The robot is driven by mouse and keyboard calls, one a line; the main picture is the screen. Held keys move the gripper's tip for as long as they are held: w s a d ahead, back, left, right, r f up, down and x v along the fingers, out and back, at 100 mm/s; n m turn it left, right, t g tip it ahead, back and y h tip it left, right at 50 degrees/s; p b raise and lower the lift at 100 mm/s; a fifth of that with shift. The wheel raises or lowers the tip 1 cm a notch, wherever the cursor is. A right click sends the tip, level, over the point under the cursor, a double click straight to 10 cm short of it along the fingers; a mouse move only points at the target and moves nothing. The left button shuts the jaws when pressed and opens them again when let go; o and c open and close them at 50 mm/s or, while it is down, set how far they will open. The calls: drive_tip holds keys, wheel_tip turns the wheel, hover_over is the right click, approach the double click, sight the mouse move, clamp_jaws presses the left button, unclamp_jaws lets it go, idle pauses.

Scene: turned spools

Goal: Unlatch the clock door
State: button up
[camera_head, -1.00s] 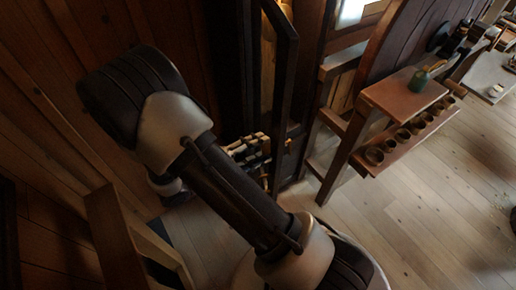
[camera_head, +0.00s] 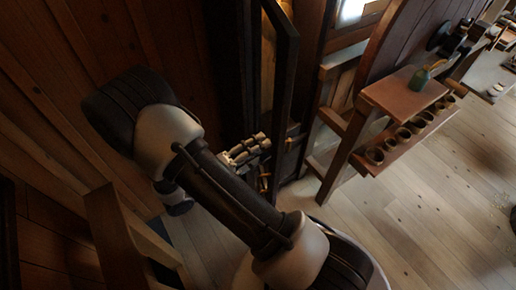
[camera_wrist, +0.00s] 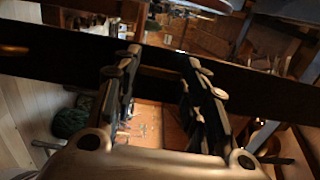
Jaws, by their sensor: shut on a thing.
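The clock door (camera_head: 287,85) is a tall dark frame in the head view, left of the wooden shelf. My gripper (camera_head: 266,142) is at the lower part of this frame, its fingers pointing right. In the wrist view, the dark door frame (camera_wrist: 255,92) crosses the picture behind my gripper (camera_wrist: 163,62). The fingers stand apart on either side of a small part at the frame, which seems to be the latch. That part is mostly hidden by the fingers and shadow. A small brass fitting (camera_head: 265,176) shows below the gripper in the head view.
A plank wall is at the left, and a wooden frame (camera_head: 110,235) stands at lower left.

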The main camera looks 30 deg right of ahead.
drive_tip(key=o, duration=1.1)
drive_tip(key=shift+c, duration=0.2)
drive_tip(key=a, duration=1.2)
drive_tip(key=shift+s, duration=0.4)
